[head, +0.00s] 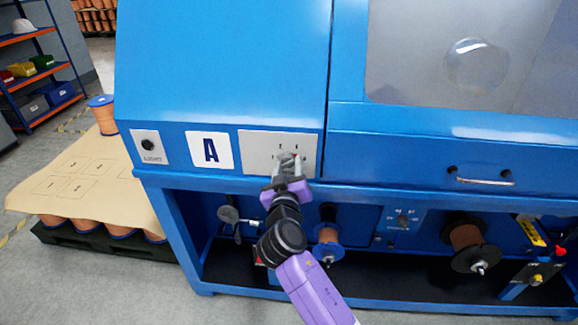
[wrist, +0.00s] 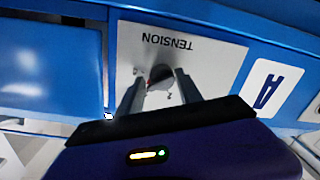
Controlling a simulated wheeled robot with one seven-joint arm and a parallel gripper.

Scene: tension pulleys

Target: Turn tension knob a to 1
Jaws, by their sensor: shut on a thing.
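The tension knob (wrist: 160,75) sits on a pale panel (head: 253,150) marked TENSION in the wrist view, where the picture is upside down. Beside the panel is a white plate with a blue letter A (head: 210,150). My gripper (head: 288,160) reaches the panel from below and its two fingers are shut on the knob. In the wrist view my gripper (wrist: 157,88) has one finger on each side of the knob. The scale marks around the knob are too small to read, and the fingers hide part of it, so I cannot tell its setting.
A black button (head: 148,144) on a small plate is left of the A. Below the blue ledge are wire spools (head: 466,237) and another small panel (head: 402,220). A pallet with cardboard (head: 85,175) stands at the left. The grey floor in front is clear.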

